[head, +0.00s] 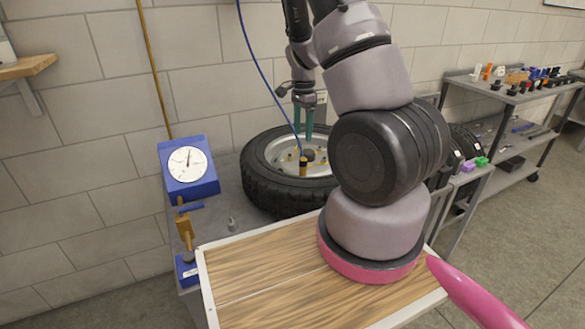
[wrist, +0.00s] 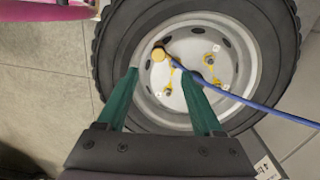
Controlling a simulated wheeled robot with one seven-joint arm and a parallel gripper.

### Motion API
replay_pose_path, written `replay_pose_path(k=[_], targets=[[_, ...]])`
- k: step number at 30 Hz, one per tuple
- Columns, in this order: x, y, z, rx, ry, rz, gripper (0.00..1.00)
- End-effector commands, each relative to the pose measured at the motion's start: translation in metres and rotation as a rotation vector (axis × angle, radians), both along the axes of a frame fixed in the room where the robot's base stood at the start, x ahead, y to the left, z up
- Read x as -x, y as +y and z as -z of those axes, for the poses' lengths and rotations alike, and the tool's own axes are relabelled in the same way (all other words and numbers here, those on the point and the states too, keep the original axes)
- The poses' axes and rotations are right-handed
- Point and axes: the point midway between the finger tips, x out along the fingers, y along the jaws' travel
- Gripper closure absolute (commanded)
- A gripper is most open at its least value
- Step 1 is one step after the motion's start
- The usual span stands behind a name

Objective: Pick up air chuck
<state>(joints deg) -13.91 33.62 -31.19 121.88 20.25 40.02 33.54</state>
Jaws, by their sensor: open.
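The air chuck (head: 303,166) is a small brass-coloured piece on the end of a blue hose, standing over the wheel of a tire (head: 270,190). In the wrist view the chuck (wrist: 158,54) shows its round yellow end, just past the fingertips and roughly midway between them in the picture. My gripper (head: 303,128) has green fingers pointing down above the wheel. It is open and empty, and the fingers (wrist: 158,74) stand apart in the wrist view. The gap between fingertips and chuck is hard to judge. My arm hides the tire's right part in the head view.
The blue hose (wrist: 250,103) runs off to the right in the wrist view. A blue pressure gauge (head: 188,165) stands left of the tire. A wooden tabletop (head: 270,285) is in front. Shelves (head: 515,95) with small parts stand at the right.

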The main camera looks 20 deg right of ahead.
Motion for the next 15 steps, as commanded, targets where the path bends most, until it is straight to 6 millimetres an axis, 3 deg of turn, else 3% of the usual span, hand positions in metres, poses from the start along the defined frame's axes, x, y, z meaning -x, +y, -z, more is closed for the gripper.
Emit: replay_pose_path(k=[15], targets=[[0.003,-0.005,0.063,0.015,0.013,0.019,0.32]])
